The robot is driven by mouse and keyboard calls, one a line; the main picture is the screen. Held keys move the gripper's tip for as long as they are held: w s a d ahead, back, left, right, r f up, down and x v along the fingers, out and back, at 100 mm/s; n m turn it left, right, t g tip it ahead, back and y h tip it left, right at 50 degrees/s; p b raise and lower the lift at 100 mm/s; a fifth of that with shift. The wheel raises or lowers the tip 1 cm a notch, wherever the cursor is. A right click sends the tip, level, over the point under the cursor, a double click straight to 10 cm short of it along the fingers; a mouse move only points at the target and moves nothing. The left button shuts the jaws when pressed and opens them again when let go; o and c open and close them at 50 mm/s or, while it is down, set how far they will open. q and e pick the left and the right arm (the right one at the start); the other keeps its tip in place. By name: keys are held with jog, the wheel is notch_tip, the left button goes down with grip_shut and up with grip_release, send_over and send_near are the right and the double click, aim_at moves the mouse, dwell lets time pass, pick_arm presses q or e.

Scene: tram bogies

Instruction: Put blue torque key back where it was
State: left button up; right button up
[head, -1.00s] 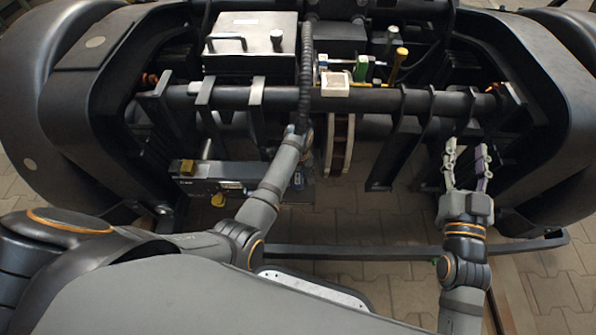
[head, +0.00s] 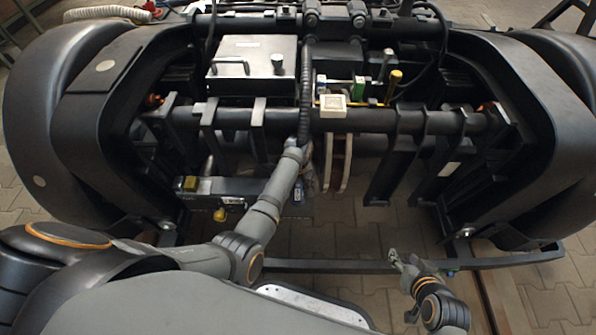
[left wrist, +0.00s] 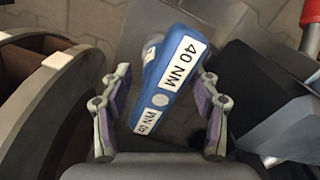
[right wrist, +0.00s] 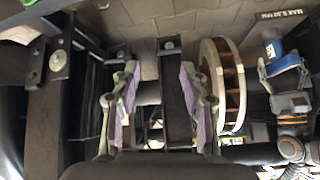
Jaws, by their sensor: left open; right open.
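The blue torque key (left wrist: 172,75) has white labels, one reading "40 NM". In the left wrist view it lies between the fingers of my left gripper (left wrist: 165,85), which is open, with gaps on both sides. In the head view my left arm hides most of the key, and a small blue part (head: 298,193) shows. The key also shows at the right of the right wrist view (right wrist: 283,62), beside my left gripper. My right gripper (head: 402,265) is open and empty, low in the head view; its spread fingers also show in the right wrist view (right wrist: 160,80).
A black crossbar (head: 400,120) spans the bogie. A pale-rimmed disc (right wrist: 232,85) hangs near the left gripper. A grey box (head: 253,62), a green handle (head: 360,85) and a yellow handle (head: 394,82) stand behind the bar. Paved floor (head: 345,225) shows below.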

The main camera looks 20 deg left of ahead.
pick_arm(q)
jog(key=shift+r, duration=0.3)
pick_arm(e)
jog(key=s+f+g, duration=0.2)
jog(key=s+f, duration=0.1)
jog(key=s, duration=0.1)
pick_arm(q)
notch_tip(320, 180, up, 7)
jog(key=p, duration=0.8)
jog(key=shift+r+p, duration=0.15)
jog(key=shift+p, duration=0.25)
pick_arm(e)
jog(key=s+d+r+g+h, duration=0.1)
jog(key=s+r+g, duration=0.1)
jog(key=r, duration=0.2)
jog(key=s+d+r+g, duration=0.1)
jog(key=d+r+g, duration=0.15)
jog(key=r, duration=0.25)
pick_arm(q)
jog(key=shift+r+p, duration=0.8)
jog(key=shift+p, duration=0.25)
pick_arm(e)
notch_tip(320, 180, down, 13)
jog(key=d, duration=0.1)
jog(key=shift+h, duration=0.4)
jog(key=shift+s+d, duration=0.1)
jog(key=shift+s, duration=0.1)
